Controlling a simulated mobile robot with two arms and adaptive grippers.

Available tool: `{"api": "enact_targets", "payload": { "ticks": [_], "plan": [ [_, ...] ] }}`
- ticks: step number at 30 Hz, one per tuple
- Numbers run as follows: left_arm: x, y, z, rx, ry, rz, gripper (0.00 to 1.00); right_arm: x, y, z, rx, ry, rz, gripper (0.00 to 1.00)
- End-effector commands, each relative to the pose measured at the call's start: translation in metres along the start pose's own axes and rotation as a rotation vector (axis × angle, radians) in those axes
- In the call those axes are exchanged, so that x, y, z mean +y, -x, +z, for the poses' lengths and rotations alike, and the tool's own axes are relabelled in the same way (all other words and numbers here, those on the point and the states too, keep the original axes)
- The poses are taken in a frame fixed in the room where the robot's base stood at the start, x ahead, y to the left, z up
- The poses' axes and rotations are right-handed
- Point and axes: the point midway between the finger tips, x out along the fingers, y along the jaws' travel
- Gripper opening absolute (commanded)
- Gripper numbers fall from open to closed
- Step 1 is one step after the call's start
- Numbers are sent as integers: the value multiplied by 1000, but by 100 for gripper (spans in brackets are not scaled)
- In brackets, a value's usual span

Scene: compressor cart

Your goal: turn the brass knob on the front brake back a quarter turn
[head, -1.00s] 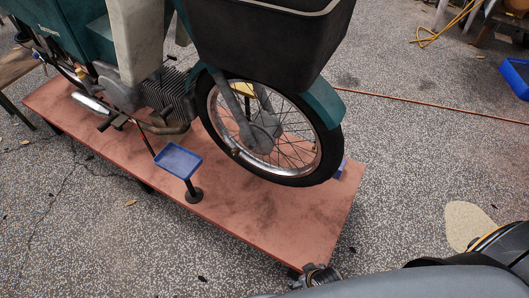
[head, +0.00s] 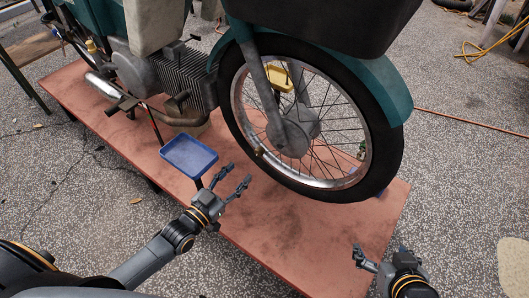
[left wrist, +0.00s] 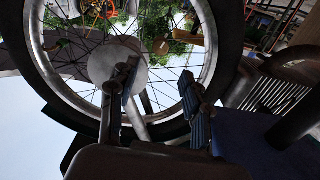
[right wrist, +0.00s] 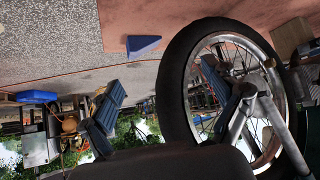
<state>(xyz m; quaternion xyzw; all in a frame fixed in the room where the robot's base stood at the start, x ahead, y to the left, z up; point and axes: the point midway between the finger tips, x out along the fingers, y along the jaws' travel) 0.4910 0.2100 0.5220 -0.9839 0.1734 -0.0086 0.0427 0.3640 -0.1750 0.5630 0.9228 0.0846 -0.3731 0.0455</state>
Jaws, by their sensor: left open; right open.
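The front wheel (head: 390,160) of the teal motorbike stands upright on the reddish platform, with a grey hub (head: 292,130) at its middle. A small brass knob (head: 259,152) shows near the lower left of the hub, inside the rim. A small round brownish thing in the left wrist view (left wrist: 161,46), beside the hub, looks like the same knob. My left gripper (head: 237,177) is open and empty, below and left of the knob and apart from it. My right gripper (head: 382,252) is open and empty at the platform's front right, apart from the wheel.
A blue tray (head: 188,153) on a stand is close beside my left gripper. A yellow tray (head: 279,84) shows behind the wheel. A blue wedge (right wrist: 143,46) lies by the tyre. The platform (head: 265,235) is bare in front of the wheel.

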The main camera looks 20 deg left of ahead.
Motion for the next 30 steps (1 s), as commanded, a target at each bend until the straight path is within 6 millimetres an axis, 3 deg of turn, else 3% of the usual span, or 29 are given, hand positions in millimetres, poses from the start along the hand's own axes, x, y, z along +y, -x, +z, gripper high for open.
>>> {"api": "enact_targets", "payload": {
  "ticks": [7, 15, 21, 30],
  "plan": [
    [0, -49, 2, 4, 1, -1, 48, -7, -6, -51, 265, 3, -16, 88],
    [0, -93, 2, 1, 0, -1, 48, -15, 7, -104, 548, 3, -33, 88],
    [0, -110, 1, 0, 0, -1, 48, -18, 18, -126, 672, 1, -41, 88],
    [0, -114, 1, -2, 0, -1, 48, -19, 23, -132, 706, 1, -43, 88]
  ]
}}
